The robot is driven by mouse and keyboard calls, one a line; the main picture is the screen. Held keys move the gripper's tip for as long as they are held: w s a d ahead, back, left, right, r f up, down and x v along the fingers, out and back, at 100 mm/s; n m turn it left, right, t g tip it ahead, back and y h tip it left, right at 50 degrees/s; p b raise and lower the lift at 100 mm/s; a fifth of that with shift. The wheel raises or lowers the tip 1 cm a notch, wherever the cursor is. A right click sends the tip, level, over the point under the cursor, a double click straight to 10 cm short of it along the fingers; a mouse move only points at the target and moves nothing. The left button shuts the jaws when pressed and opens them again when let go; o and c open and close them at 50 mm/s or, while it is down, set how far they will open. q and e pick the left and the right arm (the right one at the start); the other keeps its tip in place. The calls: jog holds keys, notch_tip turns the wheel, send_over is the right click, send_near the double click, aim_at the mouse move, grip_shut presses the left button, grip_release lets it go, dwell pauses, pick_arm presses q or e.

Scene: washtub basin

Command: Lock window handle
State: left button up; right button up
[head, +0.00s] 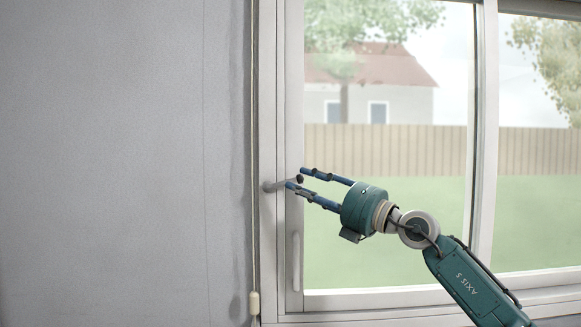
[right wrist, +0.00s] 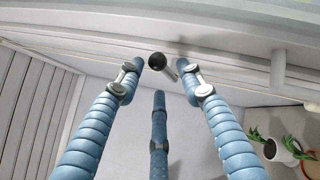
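The window handle (head: 279,185) is a short grey lever with a dark round end. It sticks out roughly level from the left window frame in the head view. In the right wrist view its dark knob end (right wrist: 156,61) shows just beyond and between my fingertips. My right gripper (head: 300,179) has its blue fingers spread around the handle's free end, with no clear grip on it. The same gripper (right wrist: 161,78) looks open in the wrist view. Whether any finger touches the handle I cannot tell. My left gripper is not in view.
A pale vertical pull handle (head: 296,261) sits lower on the window frame (head: 293,130). A blind cord with a weight (head: 254,302) hangs left of the frame. The grey wall (head: 120,160) is clear. Potted plants (right wrist: 281,149) show in the wrist view.

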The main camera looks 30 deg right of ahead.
aim_at(293, 181)
jog(key=p+x, duration=0.1)
jog(key=x, duration=0.3)
jog(key=shift+w+a+p, duration=0.1)
jog(key=shift+w+p, duration=0.2)
jog(key=shift+p, duration=0.05)
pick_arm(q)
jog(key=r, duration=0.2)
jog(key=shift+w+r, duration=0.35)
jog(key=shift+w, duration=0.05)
pick_arm(e)
jog(key=shift+c, duration=0.2)
grip_shut()
